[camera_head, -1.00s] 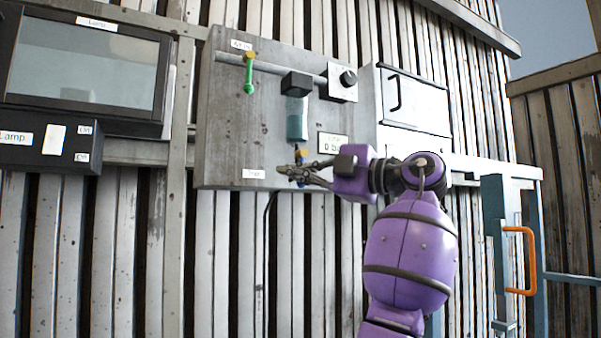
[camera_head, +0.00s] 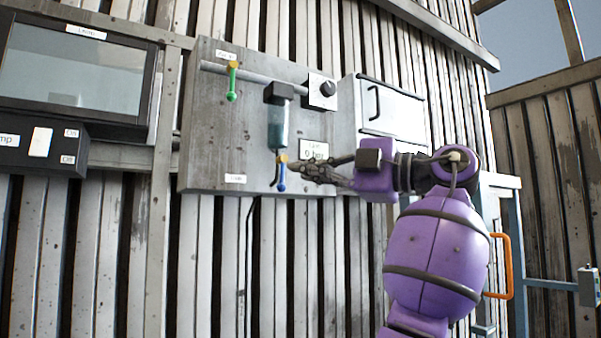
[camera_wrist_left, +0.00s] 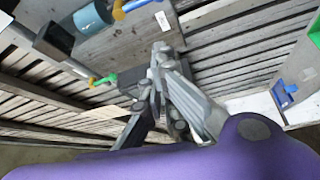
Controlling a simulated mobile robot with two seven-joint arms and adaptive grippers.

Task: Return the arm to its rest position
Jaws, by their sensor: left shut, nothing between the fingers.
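My left gripper (camera_head: 296,170) is shut and empty, on the purple arm (camera_head: 432,250) at the right of the head view. Its fingertips point left, just right of the blue-handled valve (camera_head: 281,176) under the filter bowl (camera_head: 278,125). I cannot tell whether there is a small gap in depth. In the wrist view the closed fingers (camera_wrist_left: 162,62) stand in the middle, with the blue handle (camera_wrist_left: 137,5) at the top edge and clear of them. My right gripper is not in view.
The grey panel (camera_head: 215,140) carries a pipe with a green-handled valve (camera_head: 232,85), a black knob (camera_head: 327,89) and a pressure display (camera_head: 314,151). A screen (camera_head: 75,70) and switch box (camera_head: 38,147) are left. An orange handle (camera_head: 507,265) is right, close behind my arm.

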